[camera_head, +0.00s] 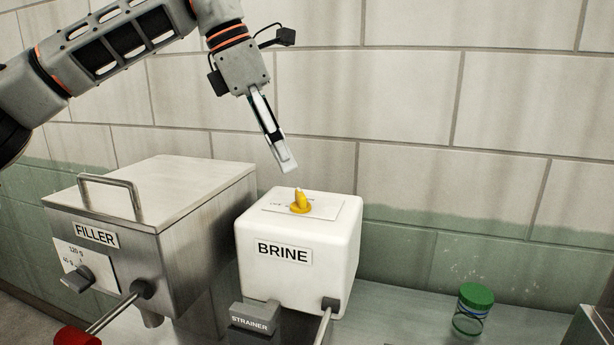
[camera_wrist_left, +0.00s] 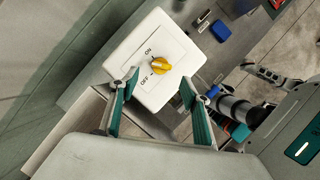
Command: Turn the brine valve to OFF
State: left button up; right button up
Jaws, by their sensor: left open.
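The brine valve is a yellow knob (camera_head: 300,202) on top of the white BRINE box (camera_head: 290,254). In the left wrist view the yellow knob (camera_wrist_left: 159,66) sits on a plate between the printed words ON and OFF. Its exact pointing is hard to read. My left gripper (camera_head: 287,166) is open and empty, above the knob and slightly left of it, and does not touch it. In the left wrist view its two fingers (camera_wrist_left: 160,84) are spread, with the knob beyond them. Parts at the right of that view look like my other arm; its jaws cannot be made out.
A steel FILLER box (camera_head: 170,215) with a handle stands left of the BRINE box. A STRAINER block (camera_head: 252,319) and a rod are at its front. A green-lidded jar (camera_head: 474,308) stands to the right. The tiled wall is close behind.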

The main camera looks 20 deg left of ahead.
aim_at(299, 193)
pick_arm(q)
jog(key=x, duration=0.7)
jog(key=shift+s+d+f, duration=0.15)
jog(key=shift+f, duration=0.1)
jog(key=c, duration=1.1)
